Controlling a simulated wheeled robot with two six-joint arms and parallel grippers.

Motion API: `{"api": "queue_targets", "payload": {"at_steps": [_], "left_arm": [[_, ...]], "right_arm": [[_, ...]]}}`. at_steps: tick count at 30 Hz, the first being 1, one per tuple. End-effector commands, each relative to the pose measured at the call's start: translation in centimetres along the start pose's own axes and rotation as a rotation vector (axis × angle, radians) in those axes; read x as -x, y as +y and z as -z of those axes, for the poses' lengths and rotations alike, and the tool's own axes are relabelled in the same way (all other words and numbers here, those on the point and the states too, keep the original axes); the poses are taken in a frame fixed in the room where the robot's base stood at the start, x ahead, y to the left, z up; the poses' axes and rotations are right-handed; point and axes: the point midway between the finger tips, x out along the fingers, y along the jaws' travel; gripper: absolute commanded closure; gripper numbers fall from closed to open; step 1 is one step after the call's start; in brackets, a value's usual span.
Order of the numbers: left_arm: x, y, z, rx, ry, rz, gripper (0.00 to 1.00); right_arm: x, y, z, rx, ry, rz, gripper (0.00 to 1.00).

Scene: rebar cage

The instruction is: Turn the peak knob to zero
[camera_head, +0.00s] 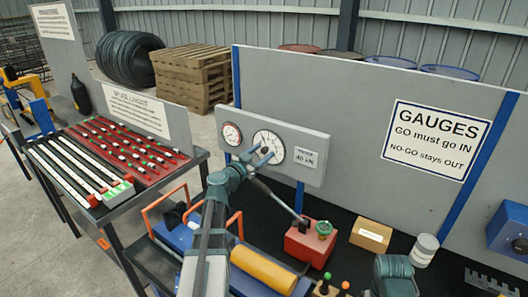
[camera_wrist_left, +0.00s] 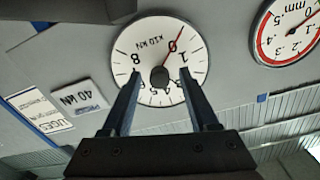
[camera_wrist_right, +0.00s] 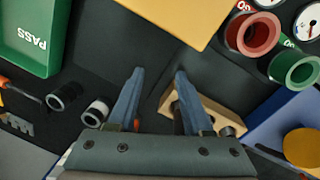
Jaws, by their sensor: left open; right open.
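The white round dial (camera_head: 269,147) marked x10 kN is on a grey panel in the head view. It also shows in the left wrist view (camera_wrist_left: 146,38), with a black knob (camera_wrist_left: 160,77) at its centre. A thin red needle (camera_wrist_left: 177,37) runs from the knob past the printed 0 to the rim. My left gripper (camera_wrist_left: 160,74) is open, its fingers on either side of the knob with gaps; contact cannot be told. It shows in front of the dial in the head view (camera_head: 257,152). My right gripper (camera_wrist_right: 159,72) is open and empty above the black mat.
A smaller red-rimmed gauge (camera_head: 231,134) and a 40 kN label (camera_head: 305,157) flank the dial. Below stand a red box (camera_head: 305,245) with a lever and a yellow cylinder (camera_head: 263,270). Near my right gripper are a wooden block (camera_wrist_right: 182,108) and a green PASS tray (camera_wrist_right: 28,40).

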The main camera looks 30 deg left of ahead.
Motion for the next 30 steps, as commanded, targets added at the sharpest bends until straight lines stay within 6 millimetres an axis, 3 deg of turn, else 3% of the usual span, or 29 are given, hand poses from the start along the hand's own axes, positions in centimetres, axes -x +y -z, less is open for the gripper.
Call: {"api": "queue_targets", "payload": {"at_steps": [4, 14, 24, 30], "left_arm": [[-1.09, -0.02, -0.01, 0.000, 0.000, 0.000, 0.40], [-1.28, 0.04, 0.01, 0.000, 0.000, 0.000, 0.40], [-1.25, 0.03, 0.00, 0.000, 0.000, 0.000, 0.97], [-1.25, 0.03, 0.00, 0.000, 0.000, 0.000, 1.00]], "right_arm": [[0.00, 0.00, 0.00, 0.000, 0.000, 0.000, 0.50], [0.00, 0.00, 0.00, 0.000, 0.000, 0.000, 0.50], [0.00, 0.00, 0.00, 0.000, 0.000, 0.000, 0.50], [0.00, 0.00, 0.00, 0.000, 0.000, 0.000, 0.50]]}}
